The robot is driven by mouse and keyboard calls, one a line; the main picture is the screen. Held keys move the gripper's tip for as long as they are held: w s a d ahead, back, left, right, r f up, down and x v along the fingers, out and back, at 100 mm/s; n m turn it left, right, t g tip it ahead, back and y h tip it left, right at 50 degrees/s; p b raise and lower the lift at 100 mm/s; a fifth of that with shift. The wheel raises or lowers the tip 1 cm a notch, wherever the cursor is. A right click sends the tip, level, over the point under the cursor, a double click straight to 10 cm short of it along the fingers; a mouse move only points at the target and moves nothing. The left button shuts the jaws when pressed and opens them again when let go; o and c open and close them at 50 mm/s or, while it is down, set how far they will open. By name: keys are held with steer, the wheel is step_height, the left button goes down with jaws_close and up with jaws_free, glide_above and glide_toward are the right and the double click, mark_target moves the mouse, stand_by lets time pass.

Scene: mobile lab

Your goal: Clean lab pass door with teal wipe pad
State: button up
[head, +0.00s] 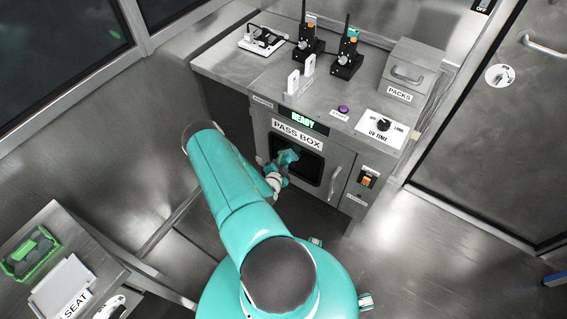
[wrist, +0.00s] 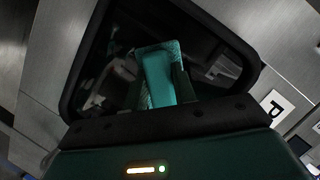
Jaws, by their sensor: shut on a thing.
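The pass box door (head: 344,163) is a steel door with a dark, dark-framed window (head: 308,170) and a bar handle on its right side. It looks closed. My gripper (head: 284,165) is in front of the left part of the window. In the wrist view my gripper is shut on the teal wipe pad (wrist: 158,78), which stands out ahead of the jaws against the dark window (wrist: 112,62). I cannot tell whether the pad touches the glass. My own arm hides the lower left of the door in the head view.
Above the door, a bench (head: 235,68) carries two handheld radios (head: 347,55), a packs box (head: 409,72) and a UV time dial (head: 383,125). An orange switch (head: 367,182) is right of the door. A side table with a green tray (head: 31,253) stands lower left.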

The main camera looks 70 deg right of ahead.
steer(key=shift+w+a+r, duration=0.1)
steer(key=shift+w+a, duration=0.05)
steer(key=shift+a, duration=0.8)
steer(key=shift+w+a+f, duration=0.1)
steer(key=shift+w+a, duration=0.1)
steer(key=shift+a, duration=0.7)
steer(key=shift+w+a+r, duration=0.1)
steer(key=shift+w+a, duration=0.05)
steer(key=shift+a, duration=0.8)
steer(key=shift+a, duration=0.1)
steer(key=shift+w+a, duration=0.2)
steer(key=shift+a, duration=1.2)
